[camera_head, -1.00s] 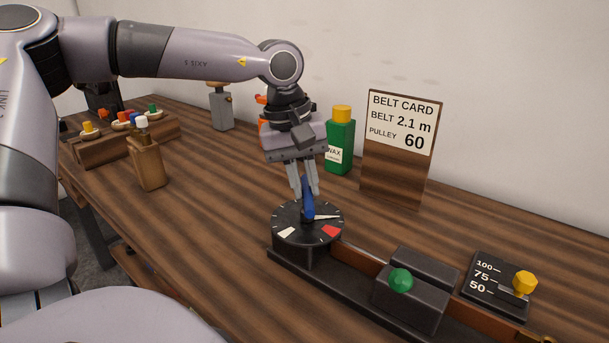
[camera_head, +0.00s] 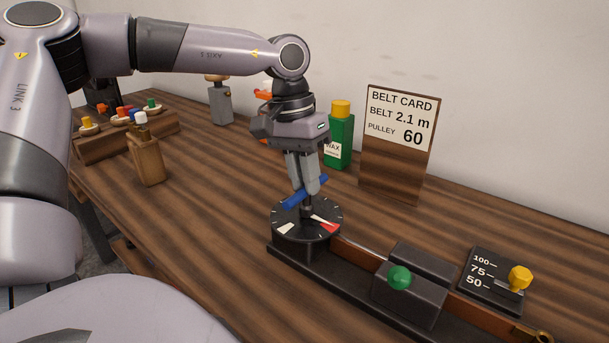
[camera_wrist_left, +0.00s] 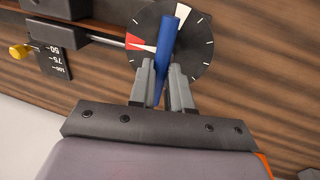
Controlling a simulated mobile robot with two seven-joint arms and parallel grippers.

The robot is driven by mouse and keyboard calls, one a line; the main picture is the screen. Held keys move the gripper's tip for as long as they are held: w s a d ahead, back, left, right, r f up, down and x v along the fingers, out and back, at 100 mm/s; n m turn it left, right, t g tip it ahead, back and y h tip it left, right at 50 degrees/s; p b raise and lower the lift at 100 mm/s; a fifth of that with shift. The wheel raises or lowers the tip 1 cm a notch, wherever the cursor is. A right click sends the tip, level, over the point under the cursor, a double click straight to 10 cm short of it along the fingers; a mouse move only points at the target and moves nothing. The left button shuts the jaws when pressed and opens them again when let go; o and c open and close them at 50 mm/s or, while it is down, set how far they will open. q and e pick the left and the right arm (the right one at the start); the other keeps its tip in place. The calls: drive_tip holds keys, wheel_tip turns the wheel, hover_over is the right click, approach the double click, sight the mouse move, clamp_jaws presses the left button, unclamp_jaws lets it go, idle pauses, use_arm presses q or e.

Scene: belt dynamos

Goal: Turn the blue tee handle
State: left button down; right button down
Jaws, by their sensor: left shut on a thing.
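The blue tee handle (camera_head: 303,193) stands over a round black dial (camera_head: 283,229), its bar running from lower left to upper right. My left gripper (camera_head: 304,189) comes down from above and is shut on the blue bar. In the left wrist view the blue bar (camera_wrist_left: 167,50) shows between the two grey fingers (camera_wrist_left: 163,90). The dial has white ticks, a cream patch (camera_head: 285,228) and a red patch (camera_head: 331,227). A white pointer (camera_head: 319,221) under the handle points to the red patch. My right gripper is not in view.
A black rail with a green knob (camera_head: 399,277) extends right of the dial. A scale plate with a yellow knob (camera_head: 520,277) lies beyond. The belt card (camera_head: 400,115) and green wax bottle (camera_head: 340,138) stand behind.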

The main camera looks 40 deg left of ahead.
use_arm(q)
drive_tip(key=shift+w+r, duration=0.1)
idle(0.4)
drive_tip(key=c, duration=1.1)
unclamp_jaws()
drive_tip(key=r, duration=0.3)
drive_tip(key=a+r, duration=0.1)
drive_tip(key=r, duration=0.3)
drive_tip(key=shift+a, duration=0.2)
